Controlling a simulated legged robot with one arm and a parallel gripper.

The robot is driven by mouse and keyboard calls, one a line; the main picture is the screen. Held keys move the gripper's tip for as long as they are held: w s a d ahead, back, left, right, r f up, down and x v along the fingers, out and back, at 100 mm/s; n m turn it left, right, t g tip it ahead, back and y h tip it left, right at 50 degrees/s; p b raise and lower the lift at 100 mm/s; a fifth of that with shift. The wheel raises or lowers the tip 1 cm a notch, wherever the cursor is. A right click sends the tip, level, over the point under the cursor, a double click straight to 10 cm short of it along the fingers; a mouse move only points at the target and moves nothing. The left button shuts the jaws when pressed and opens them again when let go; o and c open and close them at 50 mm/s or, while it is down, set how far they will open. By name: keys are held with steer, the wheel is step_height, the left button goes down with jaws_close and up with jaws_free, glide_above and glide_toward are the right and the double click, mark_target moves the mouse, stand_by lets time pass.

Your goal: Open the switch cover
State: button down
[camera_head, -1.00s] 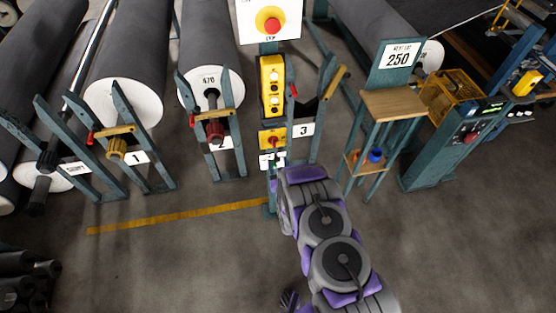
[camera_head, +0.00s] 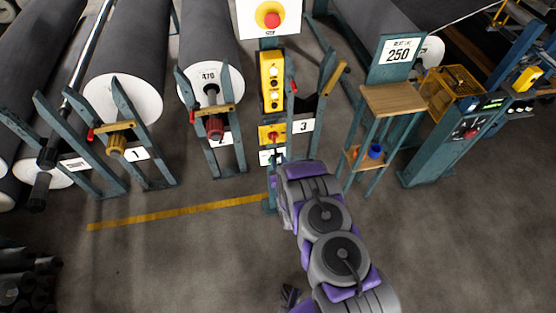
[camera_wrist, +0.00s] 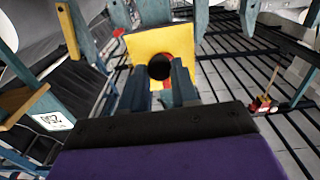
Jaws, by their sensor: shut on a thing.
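A small yellow switch box (camera_head: 271,134) with a red part sits on the teal post in the camera_head view, below a taller yellow button box. The exact contact is hard to see. In the camera_head view my arm's end hides the gripper, just below the switch box.
A yellow button box (camera_head: 271,82) and a red stop button (camera_head: 269,16) stand above on the same post. Large grey rolls (camera_head: 124,50) on teal stands are to the left. A small wooden-topped table (camera_head: 393,101) stands to the right. The floor in front is clear.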

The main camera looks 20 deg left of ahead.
steer(key=shift+r, duration=0.1)
steer(key=shift+s+d+r+g+p, duration=0.2)
steer(key=shift+s+r+g+p, duration=0.2)
steer(key=shift+r+g+p, duration=0.3)
step_height(320, 180, up, 16)
steer(key=g+h+p, duration=0.7)
steer(key=g, duration=0.4)
steer(key=shift+w+p, duration=0.25)
steer(key=shift+p, duration=0.15)
steer(key=shift+a, duration=0.1)
steer(key=c, duration=1.3)
jaws_free()
steer(key=o, duration=0.4)
steer(key=shift+w+a+f, duration=0.1)
steer(key=shift+a+f, duration=0.1)
steer(key=shift+o, duration=0.2)
steer(key=shift+d, duration=0.1)
